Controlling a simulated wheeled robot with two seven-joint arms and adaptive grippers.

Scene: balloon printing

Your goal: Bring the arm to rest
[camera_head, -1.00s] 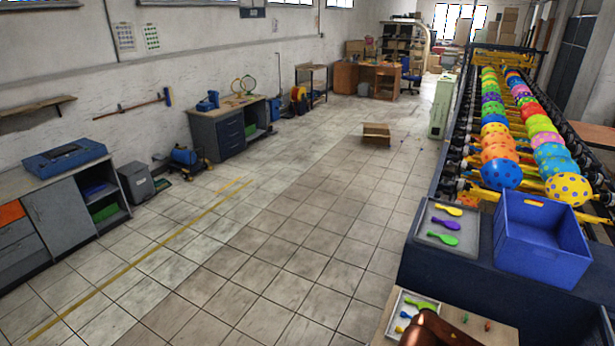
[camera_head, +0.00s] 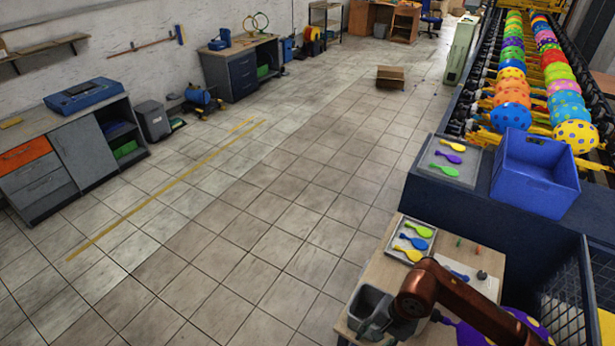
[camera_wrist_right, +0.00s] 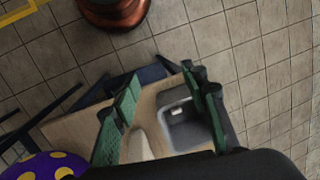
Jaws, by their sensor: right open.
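My right arm (camera_head: 465,305), copper-brown, reaches in from the bottom right of the head view over a small wooden table (camera_head: 375,265). In the right wrist view my right gripper (camera_wrist_right: 162,78) is open. Its two dark green fingers are apart, with nothing held between them. The wooden tabletop (camera_wrist_right: 165,100) and a grey bin (camera_wrist_right: 185,130) show beyond the fingers. The bin also shows in the head view (camera_head: 368,298), beside the arm's end; the gripper itself is hard to make out there. My left gripper is in neither view.
The tiled floor at left is free.

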